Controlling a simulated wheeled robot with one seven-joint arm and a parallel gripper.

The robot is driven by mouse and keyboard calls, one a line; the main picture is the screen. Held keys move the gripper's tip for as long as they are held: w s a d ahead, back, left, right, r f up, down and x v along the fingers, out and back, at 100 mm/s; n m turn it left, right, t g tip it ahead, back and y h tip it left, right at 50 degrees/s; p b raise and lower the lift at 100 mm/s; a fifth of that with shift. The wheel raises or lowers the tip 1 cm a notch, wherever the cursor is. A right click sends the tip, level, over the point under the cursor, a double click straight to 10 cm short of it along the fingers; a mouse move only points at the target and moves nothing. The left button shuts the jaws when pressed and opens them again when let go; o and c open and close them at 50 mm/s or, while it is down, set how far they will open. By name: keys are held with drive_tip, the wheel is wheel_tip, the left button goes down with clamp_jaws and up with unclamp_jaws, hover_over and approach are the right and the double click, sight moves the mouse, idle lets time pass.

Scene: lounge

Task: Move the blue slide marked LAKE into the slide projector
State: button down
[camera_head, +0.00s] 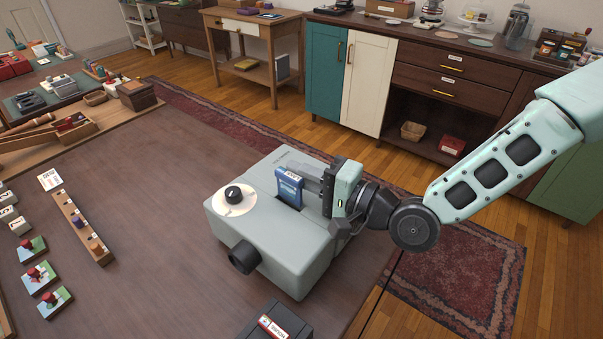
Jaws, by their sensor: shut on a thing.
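The slide projector (270,247) is a pale grey-green box on the table, with a round dial (233,195) on top and a dark lens (244,257) at its front. My gripper (300,180) is over the right part of its top, reaching in from the right. It is shut on the blue slide (289,188), which stands upright at the dark slot in the projector's top. The slide's label is too small to read. I cannot tell how far its lower edge is in the slot.
A wooden strip with several pegs (81,227) and several small picture blocks (40,275) lie to the left. A dark labelled box (275,326) is at the front edge. The brown table top (150,195) left of the projector is clear. Cabinets (363,85) stand behind.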

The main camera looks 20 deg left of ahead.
drive_tip(key=shift+r, duration=0.1)
drive_tip(key=shift+f+b, duration=0.4)
drive_tip(key=shift+f, duration=0.15)
idle(0.4)
drive_tip(key=c, duration=1.3)
unclamp_jaws()
drive_tip(key=shift+c, duration=0.2)
drive_tip(key=shift+d+f, duration=0.1)
drive_tip(key=shift+d, duration=0.05)
drive_tip(key=shift+v, duration=2.4)
drive_tip(key=shift+s+d+p, duration=0.2)
drive_tip(key=shift+d+p, duration=0.1)
drive_tip(key=shift+d, duration=0.2)
